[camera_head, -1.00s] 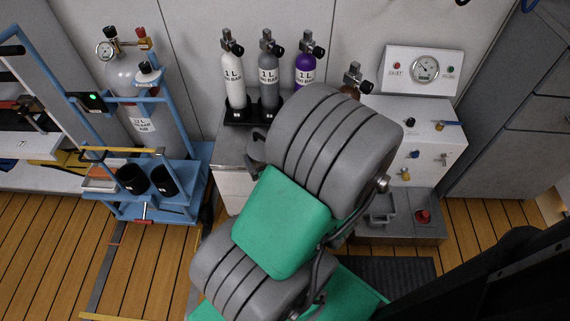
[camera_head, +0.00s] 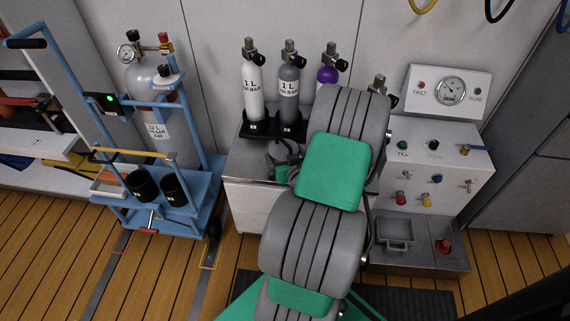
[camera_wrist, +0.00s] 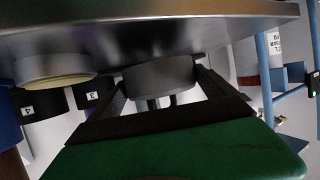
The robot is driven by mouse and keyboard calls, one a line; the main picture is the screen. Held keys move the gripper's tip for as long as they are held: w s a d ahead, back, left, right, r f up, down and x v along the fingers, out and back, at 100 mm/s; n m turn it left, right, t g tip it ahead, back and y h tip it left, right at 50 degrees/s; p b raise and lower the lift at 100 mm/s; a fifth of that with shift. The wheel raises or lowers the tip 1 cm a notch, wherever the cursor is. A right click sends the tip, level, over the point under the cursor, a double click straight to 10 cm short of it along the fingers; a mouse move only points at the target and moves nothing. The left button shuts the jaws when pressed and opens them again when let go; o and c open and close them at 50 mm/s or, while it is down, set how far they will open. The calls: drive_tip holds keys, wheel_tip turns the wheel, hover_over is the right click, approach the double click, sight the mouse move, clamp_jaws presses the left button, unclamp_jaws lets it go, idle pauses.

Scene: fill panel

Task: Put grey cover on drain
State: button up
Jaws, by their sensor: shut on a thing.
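My gripper (camera_wrist: 162,84) shows in the wrist view with its dark fingers closed on a grey round piece (camera_wrist: 158,72), which looks like the grey cover. A broad metal surface (camera_wrist: 150,30) runs across the top of that view, close to the piece; I cannot tell whether they touch. Another grey round part with a pale rim (camera_wrist: 55,70) is to the left. In the head view my gripper area (camera_head: 283,158) is over the white cabinet, partly hidden by my arm. I cannot identify the drain for certain.
Gas bottles (camera_head: 252,88) stand in a black rack on the white cabinet (camera_head: 250,200). Right of my arm is the fill panel (camera_head: 435,165) with knobs, above a grey tray (camera_head: 393,232) and a red fitting (camera_head: 443,246). A blue bottle trolley (camera_head: 190,212) stands left.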

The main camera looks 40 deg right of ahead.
wheel_tip(320, 180, down, 2)
drive_tip(key=shift+f+b, duration=0.2)
drive_tip(key=shift+b, duration=0.15)
drive_tip(key=shift+r, duration=0.1)
drive_tip(key=o, duration=1.3)
drive_tip(key=shift+s, duration=0.1)
drive_tip(key=shift+o, duration=0.2)
